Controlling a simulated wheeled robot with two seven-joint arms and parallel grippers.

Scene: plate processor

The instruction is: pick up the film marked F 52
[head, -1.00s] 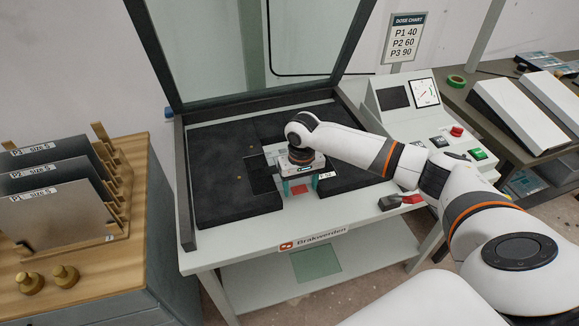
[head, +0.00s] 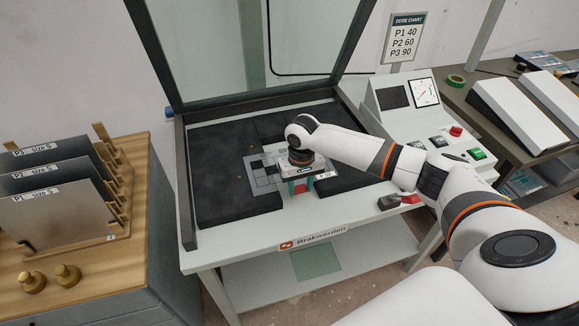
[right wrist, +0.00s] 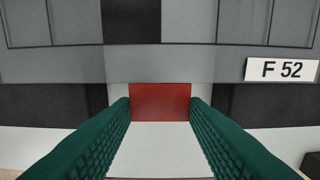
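The film marked F 52 (head: 264,182) is a grey, see-through sheet with dark squares, over the gap in the black bed of the processor table. In the right wrist view the film (right wrist: 60,66) spans the top, with its white F 52 label (right wrist: 281,69) at right. My right gripper (head: 301,187) is at the film's near edge, pointing down. In the right wrist view its green fingers (right wrist: 160,106) are apart, with a red patch (right wrist: 160,102) showing between them. The film's edge lies just beyond the fingertips; I see no grip on it. My left gripper is not in view.
The glass lid (head: 300,40) stands open behind the black bed (head: 225,195). A control box (head: 425,110) is at right, a dose chart (head: 405,40) behind it. A wooden rack of plates (head: 50,200) and two brass knobs (head: 67,275) stand at left.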

